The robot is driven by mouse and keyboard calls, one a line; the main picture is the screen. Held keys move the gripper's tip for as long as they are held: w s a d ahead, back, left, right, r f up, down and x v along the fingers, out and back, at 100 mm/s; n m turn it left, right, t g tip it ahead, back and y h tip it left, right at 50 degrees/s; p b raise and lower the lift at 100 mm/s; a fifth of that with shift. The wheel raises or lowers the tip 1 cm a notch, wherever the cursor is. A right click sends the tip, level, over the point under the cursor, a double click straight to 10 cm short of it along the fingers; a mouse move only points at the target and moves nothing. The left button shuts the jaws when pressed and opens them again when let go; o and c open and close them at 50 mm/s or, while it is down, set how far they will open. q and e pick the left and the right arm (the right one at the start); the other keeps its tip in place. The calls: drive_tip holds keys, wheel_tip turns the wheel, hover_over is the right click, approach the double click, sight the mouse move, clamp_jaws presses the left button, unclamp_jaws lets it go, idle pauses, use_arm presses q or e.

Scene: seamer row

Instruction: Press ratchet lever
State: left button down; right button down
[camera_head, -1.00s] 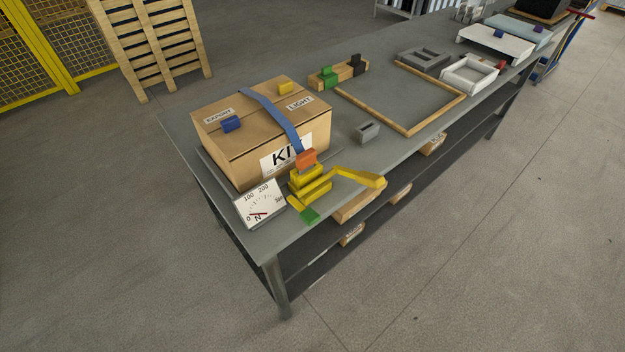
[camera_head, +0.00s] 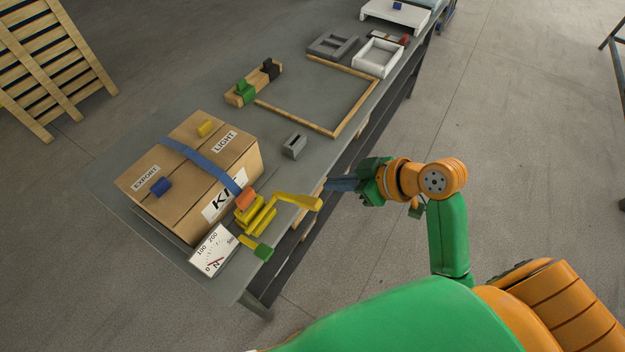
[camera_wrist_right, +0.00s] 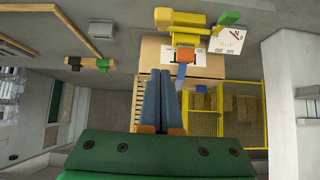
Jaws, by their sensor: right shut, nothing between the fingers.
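The yellow ratchet (camera_head: 256,215) sits at the front face of a cardboard box (camera_head: 190,175), by an orange block (camera_head: 245,199) at the end of a blue strap (camera_head: 199,163). Its yellow lever (camera_head: 299,201) sticks out to the right, toward the table's front edge. My right gripper (camera_head: 328,184) is shut and empty, just right of the lever's end and apart from it. In the right wrist view its blue fingers (camera_wrist_right: 162,75) are together, with the yellow ratchet (camera_wrist_right: 188,30) beyond them at the top. My left gripper is not in view.
A white dial gauge (camera_head: 213,251) and a green-ended yellow piece (camera_head: 262,252) stand beside the ratchet. A grey slotted block (camera_head: 294,146) and a wooden frame (camera_head: 342,128) lie further along the table. Open floor lies in front of the table.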

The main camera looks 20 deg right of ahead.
drive_tip(key=shift+s+r, duration=0.2)
drive_tip(key=shift+r, duration=0.05)
drive_tip(key=shift+a, duration=0.1)
hover_over(313, 202)
drive_tip(key=w, duration=0.1)
drive_tip(key=f, duration=0.6)
drive_tip(key=shift+w+a+f, duration=0.1)
drive_tip(key=shift+a, duration=0.3)
drive_tip(key=f, duration=0.3)
drive_tip(key=shift+s+d+f, duration=0.15)
drive_tip(key=shift+s+d, duration=0.1)
drive_tip(key=shift+s, duration=0.05)
drive_tip(key=shift+s+d+f, duration=0.2)
drive_tip(key=shift+s+f, duration=0.05)
drive_tip(key=shift+f, duration=0.15)
